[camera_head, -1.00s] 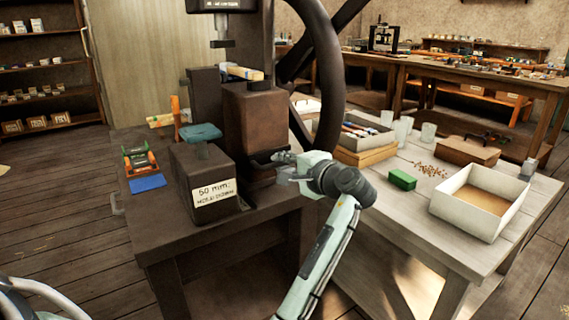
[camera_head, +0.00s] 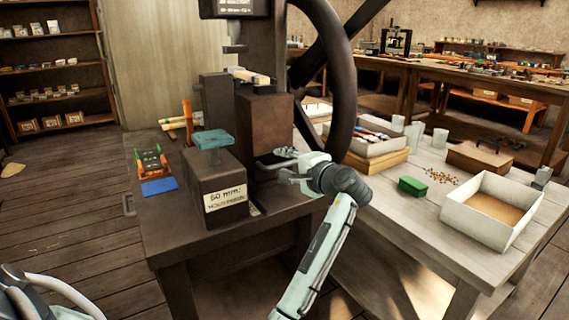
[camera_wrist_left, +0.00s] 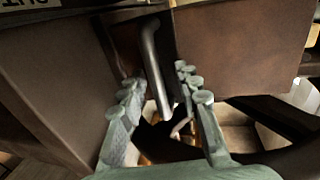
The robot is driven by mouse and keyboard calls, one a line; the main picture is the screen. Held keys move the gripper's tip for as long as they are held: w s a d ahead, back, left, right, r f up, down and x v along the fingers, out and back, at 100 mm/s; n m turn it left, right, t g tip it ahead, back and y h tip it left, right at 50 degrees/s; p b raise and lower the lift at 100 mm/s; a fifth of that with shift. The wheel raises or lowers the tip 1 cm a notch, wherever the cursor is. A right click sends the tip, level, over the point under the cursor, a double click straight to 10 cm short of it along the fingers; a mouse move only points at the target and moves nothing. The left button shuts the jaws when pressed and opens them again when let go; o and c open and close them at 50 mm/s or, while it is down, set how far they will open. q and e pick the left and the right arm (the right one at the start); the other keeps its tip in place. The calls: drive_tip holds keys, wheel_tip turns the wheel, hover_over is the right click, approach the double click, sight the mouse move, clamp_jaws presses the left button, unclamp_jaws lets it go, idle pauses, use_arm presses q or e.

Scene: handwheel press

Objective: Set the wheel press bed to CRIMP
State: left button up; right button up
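The dark handwheel press (camera_head: 264,50) stands on a dark bench, with its large wheel (camera_head: 345,110) at the right. Below its head is a brown block (camera_head: 265,122), perhaps the bed, with a light wooden piece (camera_head: 252,78) on top. My left gripper (camera_head: 279,166) is in front of this block, low down. In the left wrist view a grey bar handle (camera_wrist_left: 154,70) hangs between the open fingers (camera_wrist_left: 158,82), with gaps visible on both sides. No CRIMP marking is readable. My right gripper is not in view.
A labelled dark box (camera_head: 222,190) with a teal-topped post (camera_head: 213,139) stands left of my gripper. A blue pad (camera_head: 160,186) and an orange-green tool (camera_head: 152,161) lie further left. The right bench holds a white tray (camera_head: 518,222) and a green box (camera_head: 412,187).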

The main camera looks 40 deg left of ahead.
use_arm(q)
drive_tip(key=shift+d, duration=0.1)
drive_tip(key=v, duration=1.2)
